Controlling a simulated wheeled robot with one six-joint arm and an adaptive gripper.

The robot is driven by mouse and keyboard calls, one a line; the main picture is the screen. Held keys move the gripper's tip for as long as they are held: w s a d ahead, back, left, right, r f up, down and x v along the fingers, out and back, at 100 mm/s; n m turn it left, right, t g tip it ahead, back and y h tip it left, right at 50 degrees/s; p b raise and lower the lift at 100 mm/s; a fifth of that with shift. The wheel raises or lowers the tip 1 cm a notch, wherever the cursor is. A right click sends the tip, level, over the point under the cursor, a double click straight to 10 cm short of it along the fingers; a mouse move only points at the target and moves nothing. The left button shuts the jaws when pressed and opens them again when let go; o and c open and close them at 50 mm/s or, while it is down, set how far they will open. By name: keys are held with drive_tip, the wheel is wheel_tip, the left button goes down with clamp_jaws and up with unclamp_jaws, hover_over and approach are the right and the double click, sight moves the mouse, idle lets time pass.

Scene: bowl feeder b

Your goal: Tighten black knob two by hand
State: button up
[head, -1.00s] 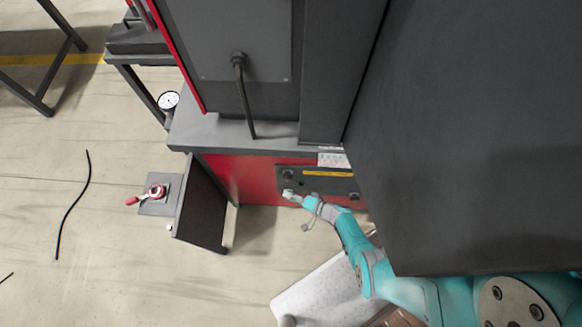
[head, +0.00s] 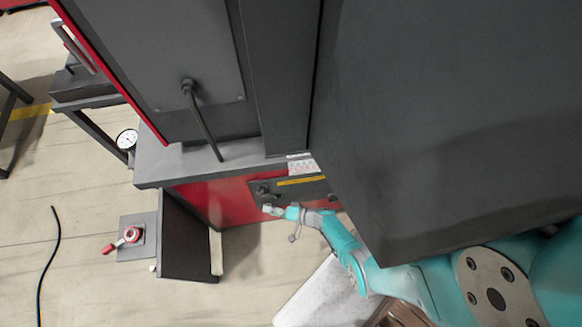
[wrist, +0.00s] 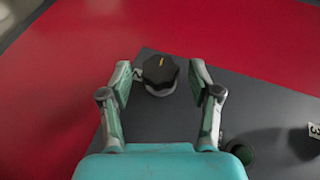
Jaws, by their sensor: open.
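A black lobed knob (wrist: 160,72) with a yellow mark sits on a pale round base at the edge of the dark panel (wrist: 165,112). In the wrist view my gripper (wrist: 161,77) is open, with one fingertip on each side of this knob and gaps between. In the head view my gripper (head: 271,210) is just below the dark panel's left end, close to a dark knob (head: 262,189). Which number this knob bears does not show. A second dark round knob (wrist: 240,150) is lower right, partly hidden by my gripper.
A white label with a partly cut-off number (wrist: 314,130) is at the wrist view's right edge. The panel is on a red machine front (head: 215,203). A large dark housing (head: 430,130) overhangs my arm.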

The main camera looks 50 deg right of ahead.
drive_tip(key=v, duration=1.1)
drive_tip(key=shift+s, duration=0.25)
drive_tip(key=shift+d+r, duration=0.1)
